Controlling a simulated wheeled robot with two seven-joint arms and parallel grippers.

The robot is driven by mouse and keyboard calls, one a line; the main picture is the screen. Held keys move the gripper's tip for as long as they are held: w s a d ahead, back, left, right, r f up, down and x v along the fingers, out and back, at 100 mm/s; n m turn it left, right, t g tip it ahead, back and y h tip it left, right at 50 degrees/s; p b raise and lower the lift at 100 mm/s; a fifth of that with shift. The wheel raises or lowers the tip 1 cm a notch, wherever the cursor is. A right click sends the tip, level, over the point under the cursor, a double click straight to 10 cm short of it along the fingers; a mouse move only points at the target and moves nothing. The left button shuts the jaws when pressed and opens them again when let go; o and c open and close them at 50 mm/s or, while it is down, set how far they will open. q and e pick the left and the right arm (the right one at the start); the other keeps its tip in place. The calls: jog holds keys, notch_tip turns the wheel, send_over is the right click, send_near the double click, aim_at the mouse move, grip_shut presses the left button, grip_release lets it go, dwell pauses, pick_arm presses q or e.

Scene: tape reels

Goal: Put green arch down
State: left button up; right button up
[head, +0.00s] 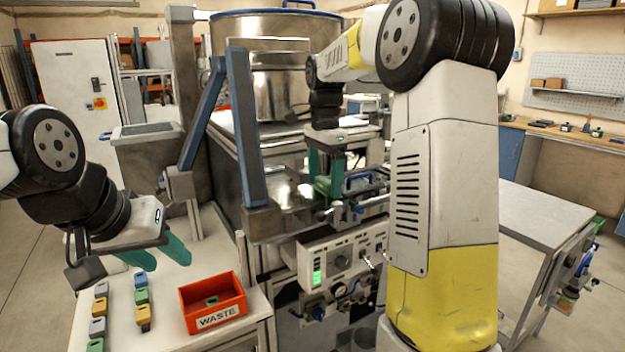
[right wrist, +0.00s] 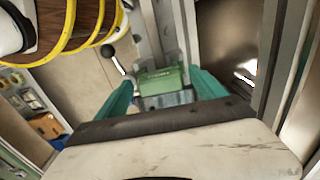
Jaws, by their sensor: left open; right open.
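The green arch (right wrist: 160,80) sits on a metal fixture in the right wrist view, between the two teal fingers of my right gripper (right wrist: 163,90). The fingers stand apart on either side of it; whether they touch it I cannot tell. In the head view my right gripper (head: 326,178) points down over the machine's front, and I cannot separate the arch from the teal fingers there. My left gripper (head: 156,251) is open and empty above the white table at the left.
A red WASTE bin (head: 213,303) stands on the white table (head: 215,250), with a small green piece inside. Several blue, green, yellow and grey blocks (head: 142,297) stand in rows left of it. A control box (head: 340,255) is below my right gripper. A black-knobbed lever (right wrist: 108,51) is beside the arch.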

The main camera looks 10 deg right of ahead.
aim_at(324, 179)
notch_tip(324, 179, up, 12)
jog(key=r, duration=0.1)
jog(key=s+n+t, duration=0.2)
jog(key=s+n, duration=0.2)
jog(key=s, duration=0.2)
jog(key=s+a+f+n+t+y, duration=0.1)
jog(key=s+f+n+t, duration=0.1)
jog(key=s+f+n, duration=0.3)
jog(key=s+a+f+n+t+y, duration=0.1)
jog(key=s+f+n, duration=0.4)
jog(key=s, duration=0.8)
notch_tip(324, 179, down, 4)
jog(key=shift+s+r+n+t, duration=0.2)
jog(key=shift+n+t, duration=0.1)
jog(key=shift+t, duration=0.3)
